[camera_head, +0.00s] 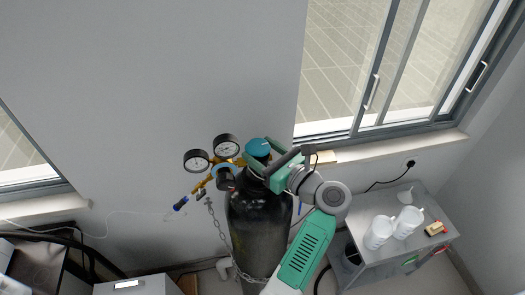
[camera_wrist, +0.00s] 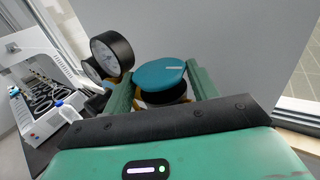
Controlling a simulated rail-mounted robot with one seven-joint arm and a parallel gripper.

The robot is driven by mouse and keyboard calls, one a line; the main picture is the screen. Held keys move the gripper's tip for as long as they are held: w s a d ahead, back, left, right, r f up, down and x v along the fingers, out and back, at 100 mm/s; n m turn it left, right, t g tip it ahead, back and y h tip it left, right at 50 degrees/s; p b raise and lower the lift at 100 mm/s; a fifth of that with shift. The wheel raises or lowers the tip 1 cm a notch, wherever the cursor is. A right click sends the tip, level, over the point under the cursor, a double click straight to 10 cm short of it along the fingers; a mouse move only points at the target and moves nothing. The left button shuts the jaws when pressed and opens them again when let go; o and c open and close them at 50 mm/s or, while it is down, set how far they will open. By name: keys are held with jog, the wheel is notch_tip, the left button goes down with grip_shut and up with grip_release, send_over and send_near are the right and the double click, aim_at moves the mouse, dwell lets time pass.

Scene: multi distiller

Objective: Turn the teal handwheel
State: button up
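The teal handwheel (camera_head: 258,147) sits on top of a dark gas cylinder (camera_head: 259,222) in the head view. In the wrist view the handwheel (camera_wrist: 160,73) shows as a round teal cap with a pale line on its top, turned toward the right. My gripper (camera_wrist: 160,84) has one green finger on each side of the handwheel. The fingers are apart, and the fingertips are partly hidden, so I cannot tell whether they touch it. In the head view my gripper (camera_head: 272,160) reaches the cylinder top from the right.
Two pressure gauges (camera_head: 212,152) and brass fittings stand just left of the handwheel. A chain (camera_head: 217,232) hangs at the cylinder. A grey cabinet (camera_head: 425,215) with white containers (camera_head: 379,232) is at the right. The wall and window are behind.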

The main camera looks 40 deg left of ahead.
jog(key=shift+s+r+m+t+p, duration=0.15)
jog(key=shift+r+m+t+p, duration=0.35)
jog(key=shift+p, duration=0.9)
jog(key=m+t+p, duration=0.2)
jog(key=t+p, duration=0.1)
jog(key=p, duration=0.1)
jog(key=shift+s+t+h, duration=0.15)
jog(key=shift+t+h, duration=0.15)
jog(key=shift+h, duration=0.1)
jog(key=m+t+p, duration=0.1)
jog(key=m+t+h+p, duration=0.1)
jog(key=t, duration=0.1)
jog(key=shift+s+a+f, duration=0.1)
jog(key=shift+f, duration=0.2)
jog(key=shift+s+f+m+t+h, duration=0.1)
jog(key=shift+m+t+h, duration=1)
jog(key=shift+t, duration=0.5)
jog(key=shift+a+m, duration=0.1)
jog(key=shift+m, duration=0.2)
jog(key=o, duration=0.9)
